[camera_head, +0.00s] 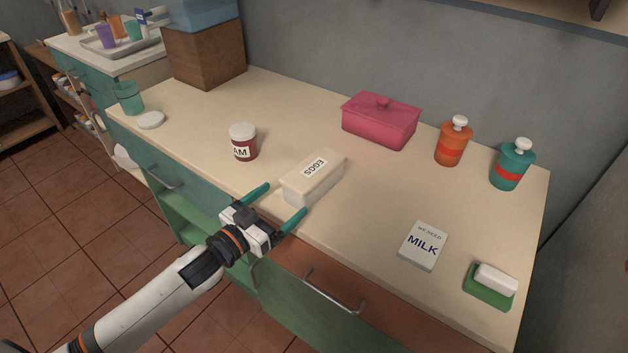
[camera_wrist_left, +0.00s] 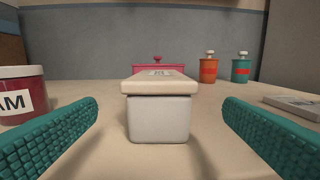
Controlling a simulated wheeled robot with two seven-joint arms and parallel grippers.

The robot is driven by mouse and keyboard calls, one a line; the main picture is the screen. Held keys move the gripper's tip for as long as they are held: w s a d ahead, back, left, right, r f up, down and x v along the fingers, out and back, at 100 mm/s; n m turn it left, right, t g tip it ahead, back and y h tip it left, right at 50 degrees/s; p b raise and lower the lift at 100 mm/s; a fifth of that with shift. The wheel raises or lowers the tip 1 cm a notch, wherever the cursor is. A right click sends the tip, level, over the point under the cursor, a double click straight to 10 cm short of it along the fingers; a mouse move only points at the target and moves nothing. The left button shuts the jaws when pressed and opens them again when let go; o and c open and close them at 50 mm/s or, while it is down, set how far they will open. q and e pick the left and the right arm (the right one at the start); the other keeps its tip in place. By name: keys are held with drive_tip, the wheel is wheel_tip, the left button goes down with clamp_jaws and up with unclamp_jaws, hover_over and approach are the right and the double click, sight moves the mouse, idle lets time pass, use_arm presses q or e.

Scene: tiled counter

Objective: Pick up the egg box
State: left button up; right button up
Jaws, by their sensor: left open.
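The egg box (camera_head: 313,180) is a long cream box with an "EGGS" label on its lid, lying on the counter near its front edge. My left gripper (camera_head: 281,204) is open, with teal fingers at the near end of the box, apart from it. In the left wrist view, the egg box (camera_wrist_left: 159,112) stands end-on, centred between the two spread fingers, with a gap on each side. My right gripper is not in view.
A jam jar (camera_head: 243,142) stands left of the egg box. A pink lidded dish (camera_head: 381,122) is behind it. Orange (camera_head: 452,144) and teal (camera_head: 512,167) bottles stand at the back right.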

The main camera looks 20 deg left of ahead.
sight(307, 173)
use_arm(q)
drive_tip(key=x, duration=0.4)
drive_tip(key=shift+w+a+f+b, duration=0.1)
drive_tip(key=shift+b, duration=0.3)
drive_tip(key=shift+w, duration=0.3)
drive_tip(key=x, duration=0.2)
drive_tip(key=r+b+x, duration=0.1)
drive_tip(key=x, duration=0.2)
drive_tip(key=shift+r, duration=0.1)
drive_tip(key=shift+r, duration=0.1)
drive_tip(key=c, duration=1.4)
